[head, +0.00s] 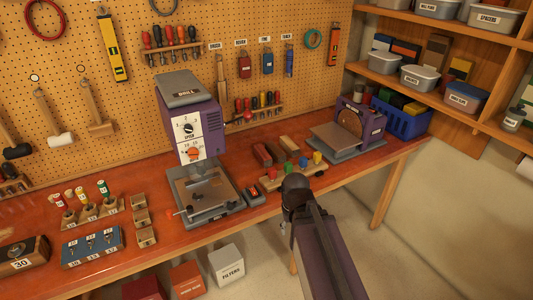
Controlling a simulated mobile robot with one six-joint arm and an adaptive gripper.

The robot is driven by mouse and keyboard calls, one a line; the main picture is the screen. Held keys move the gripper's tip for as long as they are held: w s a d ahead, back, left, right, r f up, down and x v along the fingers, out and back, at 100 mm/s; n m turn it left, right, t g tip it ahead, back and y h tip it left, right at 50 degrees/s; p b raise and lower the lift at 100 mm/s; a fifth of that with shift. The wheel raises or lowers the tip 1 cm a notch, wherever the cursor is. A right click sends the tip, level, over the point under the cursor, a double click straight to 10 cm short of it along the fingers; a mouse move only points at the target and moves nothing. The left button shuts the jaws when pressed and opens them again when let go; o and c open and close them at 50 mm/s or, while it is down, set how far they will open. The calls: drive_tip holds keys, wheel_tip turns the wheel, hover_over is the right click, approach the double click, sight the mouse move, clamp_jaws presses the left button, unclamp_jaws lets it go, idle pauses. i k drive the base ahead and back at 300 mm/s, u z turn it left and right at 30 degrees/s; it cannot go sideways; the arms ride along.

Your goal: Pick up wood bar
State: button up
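Several short bars lie side by side on the red-brown bench, between the drill press and the disc sander. The palest, a tan wood bar (289,143), lies at the right of the group. To its left lie a brown bar (275,152) and a dark red bar (262,155). I cannot tell from this view which one is called the wood bar. My arm rises from the lower right, its dark joint in front of the bench edge below the bars. No gripper fingers can be made out.
A wooden strip with coloured pegs (293,174) lies in front of the bars. The drill press (197,135) stands left, the disc sander (347,130) right, with a blue crate (403,122) beyond. A small red-black box (253,195) sits beside the drill base.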

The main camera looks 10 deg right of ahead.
sight(264, 158)
drive_tip(key=i, duration=0.9)
drive_tip(key=u, duration=0.05)
